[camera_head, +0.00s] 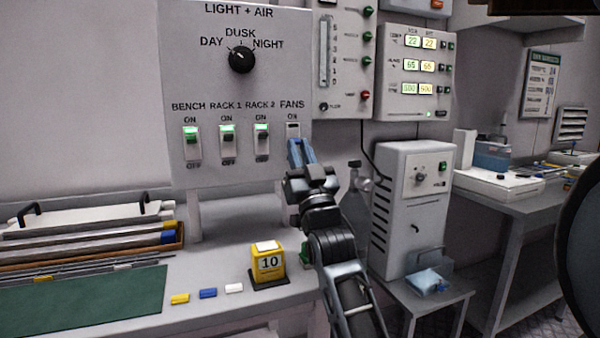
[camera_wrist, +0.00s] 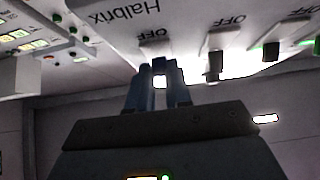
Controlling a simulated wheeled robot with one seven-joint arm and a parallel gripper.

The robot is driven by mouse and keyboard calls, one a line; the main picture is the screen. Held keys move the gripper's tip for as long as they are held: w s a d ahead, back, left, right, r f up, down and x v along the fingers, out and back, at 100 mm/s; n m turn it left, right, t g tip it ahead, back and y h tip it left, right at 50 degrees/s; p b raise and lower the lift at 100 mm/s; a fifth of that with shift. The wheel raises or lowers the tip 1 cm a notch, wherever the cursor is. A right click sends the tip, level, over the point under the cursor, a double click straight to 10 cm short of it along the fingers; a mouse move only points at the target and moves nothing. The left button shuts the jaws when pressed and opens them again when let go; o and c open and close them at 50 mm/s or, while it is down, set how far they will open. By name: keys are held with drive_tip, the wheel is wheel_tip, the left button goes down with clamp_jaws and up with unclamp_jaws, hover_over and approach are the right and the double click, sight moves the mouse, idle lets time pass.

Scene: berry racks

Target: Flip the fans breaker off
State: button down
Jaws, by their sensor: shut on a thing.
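The fans breaker (camera_head: 293,129) is the rightmost of the row of switches on the grey "LIGHT + AIR" panel (camera_head: 210,80). Its upper part shows below "ON" with no green light visible; my gripper hides its lower part. My gripper (camera_head: 299,147) reaches up to it from below with its blue fingers. In the wrist view, which is upside down, my gripper (camera_wrist: 158,75) is shut on the dark lever of the fans breaker (camera_wrist: 158,64), near its "OFF" label. The lever's exact position is hard to tell.
The bench (camera_head: 190,138), rack 1 (camera_head: 227,137) and rack 2 (camera_head: 262,137) breakers are lit green close on the left. A dial (camera_head: 240,59) sits above. A gauge panel (camera_head: 345,60) adjoins on the right.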

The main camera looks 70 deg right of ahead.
drive_tip(key=shift+w+f+t+h+b, duration=0.1)
drive_tip(key=shift+f+t+h+b, duration=0.25)
drive_tip(key=shift+t+b, duration=0.45)
drive_tip(key=shift+d+g+h+b, duration=0.1)
drive_tip(key=shift+g+h+b, duration=0.2)
drive_tip(key=shift+b, duration=0.2)
drive_tip(key=c, duration=1)
unclamp_jaws()
drive_tip(key=shift+c, duration=0.2)
drive_tip(key=s+a, duration=0.8)
drive_tip(key=a, duration=0.1)
drive_tip(key=shift+s+a+f, duration=0.15)
drive_tip(key=shift+a+f, duration=0.2)
drive_tip(key=shift+f, duration=0.05)
